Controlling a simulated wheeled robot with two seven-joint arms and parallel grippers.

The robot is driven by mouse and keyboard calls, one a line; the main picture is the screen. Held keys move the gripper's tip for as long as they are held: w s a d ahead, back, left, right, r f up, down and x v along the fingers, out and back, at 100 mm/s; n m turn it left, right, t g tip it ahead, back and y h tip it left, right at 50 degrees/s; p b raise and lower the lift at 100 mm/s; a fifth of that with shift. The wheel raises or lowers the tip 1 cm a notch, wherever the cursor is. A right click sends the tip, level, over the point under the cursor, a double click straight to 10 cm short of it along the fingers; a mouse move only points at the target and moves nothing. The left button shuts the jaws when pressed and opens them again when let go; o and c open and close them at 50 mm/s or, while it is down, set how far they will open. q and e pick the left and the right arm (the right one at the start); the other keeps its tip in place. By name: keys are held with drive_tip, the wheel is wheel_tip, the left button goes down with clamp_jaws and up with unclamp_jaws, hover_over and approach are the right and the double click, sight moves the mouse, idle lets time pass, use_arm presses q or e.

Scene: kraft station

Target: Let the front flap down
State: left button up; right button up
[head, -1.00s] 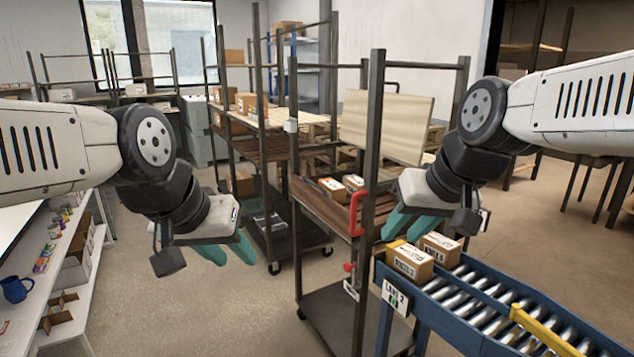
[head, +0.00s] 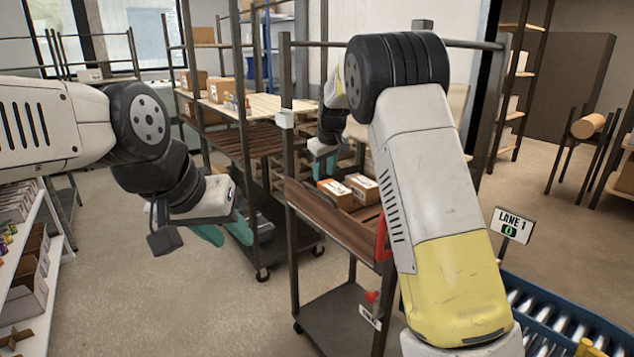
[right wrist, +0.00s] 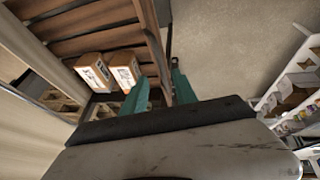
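The near cart (head: 290,130) has a brown wooden front flap (head: 332,218) standing up along its shelf. Two cardboard boxes (head: 350,188) sit behind it. A red handle (head: 381,237) is on the cart's right post, partly hidden by my right arm. My right gripper (head: 322,166) is open above the flap's far left part. In the right wrist view its teal fingers (right wrist: 160,92) are apart, with the flap's edge (right wrist: 150,35) running up between them; I cannot tell whether they touch it. My left gripper (head: 222,232) is open and empty, left of the cart.
A red knob (head: 372,296) is low on the cart's right post. A blue roller conveyor (head: 575,315) with a Lane 1 sign (head: 512,225) is at right. Another cart (head: 235,140) with boxes stands behind. White shelves (head: 35,270) are at left. The floor between is clear.

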sight(319, 191)
drive_tip(key=x, duration=0.8)
drive_tip(key=shift+w+a, duration=0.25)
drive_tip(key=shift+w, duration=0.2)
clamp_jaws()
idle(0.9)
